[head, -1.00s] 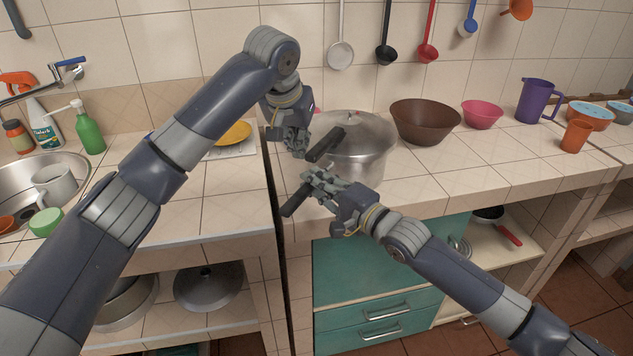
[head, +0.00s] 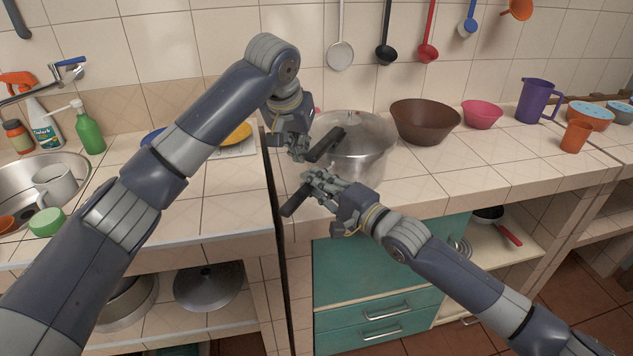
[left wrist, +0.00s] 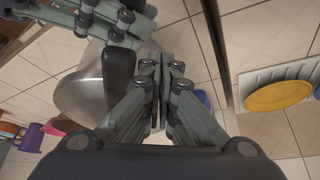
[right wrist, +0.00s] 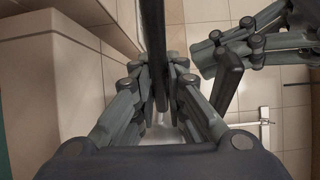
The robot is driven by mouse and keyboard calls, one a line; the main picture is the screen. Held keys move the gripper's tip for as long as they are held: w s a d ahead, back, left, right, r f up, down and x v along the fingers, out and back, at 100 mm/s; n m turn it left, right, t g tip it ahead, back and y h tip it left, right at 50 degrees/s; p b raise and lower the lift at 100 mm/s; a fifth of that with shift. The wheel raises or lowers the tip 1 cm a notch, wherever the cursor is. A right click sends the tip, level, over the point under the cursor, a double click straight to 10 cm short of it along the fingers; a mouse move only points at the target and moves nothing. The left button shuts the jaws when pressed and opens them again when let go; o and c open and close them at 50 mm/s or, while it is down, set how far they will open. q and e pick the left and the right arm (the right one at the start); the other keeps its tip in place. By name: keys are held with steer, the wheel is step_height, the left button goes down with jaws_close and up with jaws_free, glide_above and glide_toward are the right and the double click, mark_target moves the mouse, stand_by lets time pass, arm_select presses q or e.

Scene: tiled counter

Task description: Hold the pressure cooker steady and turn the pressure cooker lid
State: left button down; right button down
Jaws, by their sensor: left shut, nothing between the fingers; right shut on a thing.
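The silver pressure cooker (head: 350,173) stands on the tiled counter, its shiny lid (head: 365,130) on top. The black lid handle (head: 325,145) and the lower black pot handle (head: 298,197) point toward the front left, spread apart at an angle. My right gripper (head: 310,180) is shut on the pot handle, which passes between its fingers in the right wrist view (right wrist: 155,40). My left gripper (head: 298,154) is shut and empty beside the lid handle. In the left wrist view its closed fingers (left wrist: 161,68) lie just right of the lid handle (left wrist: 120,75). My grippers partly hide the pot's front left.
A brown bowl (head: 426,120) stands right of the cooker, then a pink bowl (head: 482,114) and a purple jug (head: 535,101). A yellow plate (head: 236,133) lies on the left counter. A narrow gap separates the two counters. Ladles hang on the wall behind.

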mark_target(319, 152)
stand_by(0.7)
arm_select(q)
steer(key=shift+s+d+r, duration=0.1)
steer(key=shift+s+d, duration=0.55)
steer(key=shift+d, duration=0.35)
steer(key=shift+d, duration=0.15)
steer(key=shift+s+d, duration=0.25)
steer(key=shift+d, duration=0.25)
steer(key=shift+s+d, duration=0.2)
steer(key=shift+d, duration=0.25)
steer(key=shift+d, duration=0.1)
steer(key=shift+s+d, duration=0.2)
steer(key=shift+d, duration=0.35)
steer(key=shift+s+d, duration=0.15)
steer(key=shift+d, duration=0.35)
steer(key=shift+d, duration=0.15)
